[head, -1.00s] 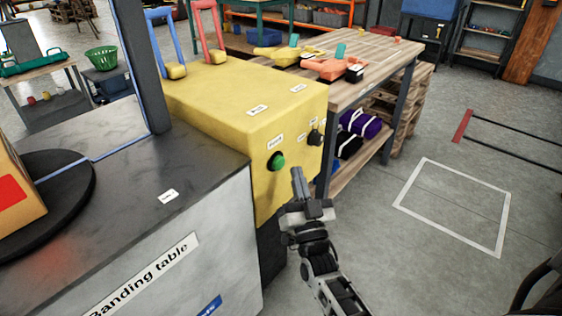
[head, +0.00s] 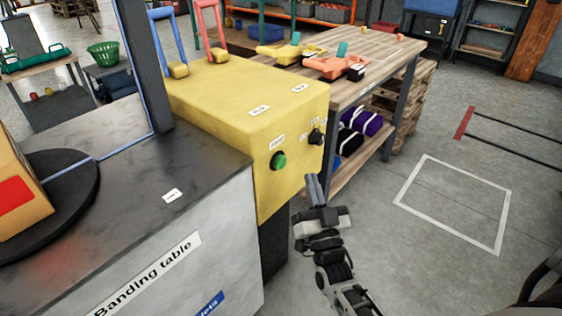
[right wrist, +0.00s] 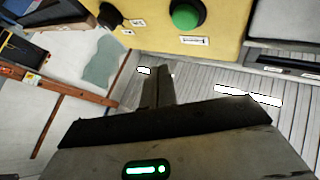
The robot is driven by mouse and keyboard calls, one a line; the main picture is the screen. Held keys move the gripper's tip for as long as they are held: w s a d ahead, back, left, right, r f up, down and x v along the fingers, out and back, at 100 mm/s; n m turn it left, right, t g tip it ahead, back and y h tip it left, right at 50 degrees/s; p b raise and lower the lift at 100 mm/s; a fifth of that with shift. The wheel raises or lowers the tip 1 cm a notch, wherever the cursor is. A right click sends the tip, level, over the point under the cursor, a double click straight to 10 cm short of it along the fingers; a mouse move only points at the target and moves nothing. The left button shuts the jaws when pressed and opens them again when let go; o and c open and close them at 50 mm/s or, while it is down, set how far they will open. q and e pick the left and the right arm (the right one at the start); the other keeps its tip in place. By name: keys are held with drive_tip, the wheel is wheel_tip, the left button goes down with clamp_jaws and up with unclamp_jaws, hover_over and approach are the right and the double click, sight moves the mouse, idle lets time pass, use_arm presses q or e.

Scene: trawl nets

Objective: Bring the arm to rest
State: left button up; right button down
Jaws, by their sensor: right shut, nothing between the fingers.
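My right gripper (head: 314,188) is shut and empty. In the head view it stands in front of the yellow control box (head: 270,115), below and to the right of the green button (head: 278,161), and apart from it. In the right wrist view the shut fingers (right wrist: 157,85) point toward the box's lower edge, with the green button (right wrist: 187,14) at the top. A black knob (head: 316,137) sits on the box to the right of the button. My left gripper is not in view.
The banding table (head: 190,160) stands at the left, with a box (head: 20,195) on a dark turntable (head: 75,190). A wooden bench (head: 385,65) with tools stands behind the yellow box. Open floor with a white marked square (head: 455,205) lies at the right.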

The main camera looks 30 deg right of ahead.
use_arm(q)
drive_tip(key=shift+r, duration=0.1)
use_arm(e)
drive_tip(key=shift+a+r, duration=0.1)
